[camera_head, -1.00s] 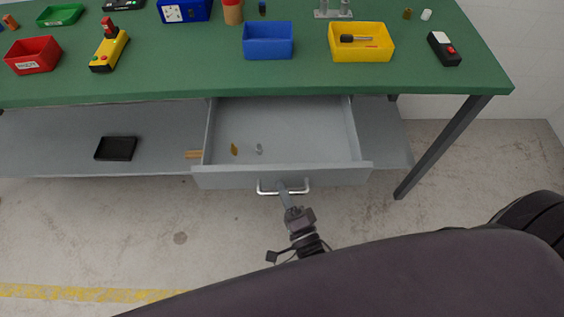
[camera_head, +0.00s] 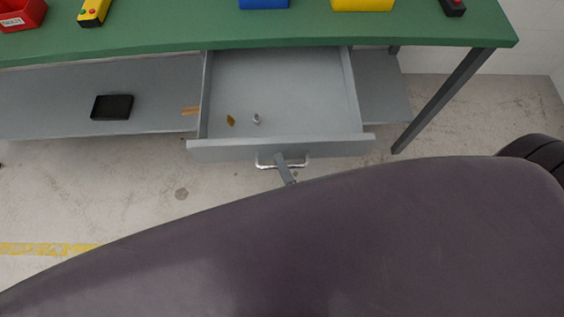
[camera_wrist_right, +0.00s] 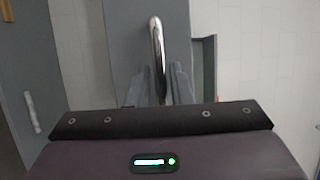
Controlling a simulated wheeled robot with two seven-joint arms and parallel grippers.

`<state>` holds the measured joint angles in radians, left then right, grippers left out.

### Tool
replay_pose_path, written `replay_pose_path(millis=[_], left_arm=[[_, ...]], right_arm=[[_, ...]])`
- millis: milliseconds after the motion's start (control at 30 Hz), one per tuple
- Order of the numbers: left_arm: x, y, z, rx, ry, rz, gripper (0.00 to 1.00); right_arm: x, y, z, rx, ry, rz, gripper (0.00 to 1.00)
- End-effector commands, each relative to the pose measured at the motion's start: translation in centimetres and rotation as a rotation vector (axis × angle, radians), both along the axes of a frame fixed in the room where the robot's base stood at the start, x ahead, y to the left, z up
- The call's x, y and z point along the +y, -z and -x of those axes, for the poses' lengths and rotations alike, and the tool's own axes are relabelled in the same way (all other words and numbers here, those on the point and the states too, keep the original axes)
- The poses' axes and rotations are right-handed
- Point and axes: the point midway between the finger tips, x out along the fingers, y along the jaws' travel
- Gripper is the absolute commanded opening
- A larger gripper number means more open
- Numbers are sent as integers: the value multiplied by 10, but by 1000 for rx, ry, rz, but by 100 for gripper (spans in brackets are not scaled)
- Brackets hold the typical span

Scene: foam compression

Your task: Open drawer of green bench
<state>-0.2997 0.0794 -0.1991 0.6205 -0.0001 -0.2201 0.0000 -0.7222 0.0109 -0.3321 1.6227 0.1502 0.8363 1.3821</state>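The green bench (camera_head: 300,32) stands ahead, and its grey drawer (camera_head: 285,85) is pulled well out from under the top. The metal bar handle (camera_head: 301,163) is on the drawer front. My right gripper (camera_head: 282,164) is at the handle's middle; my dark arm hides most of it below the fingers. In the right wrist view the shiny handle (camera_wrist_right: 157,40) runs between the two fingers of the gripper (camera_wrist_right: 160,88), which look closed around it. My left gripper is not in view.
Inside the drawer lie a small brass-coloured piece (camera_head: 231,120) and a small grey piece (camera_head: 256,118). A black tray (camera_head: 112,107) sits on the lower shelf (camera_head: 55,105). A bench leg (camera_head: 440,100) stands right. Bins sit on the top; the floor in front looks clear.

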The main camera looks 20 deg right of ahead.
Motion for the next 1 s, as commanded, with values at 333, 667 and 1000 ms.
replay_pose_path(millis=[333,667,1000], left_arm=[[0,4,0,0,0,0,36],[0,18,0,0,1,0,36],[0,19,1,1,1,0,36]], right_arm=[[-2,4,12,3,0,1,19],[-8,14,64,3,-1,0,19],[-9,13,77,0,0,1,19]])
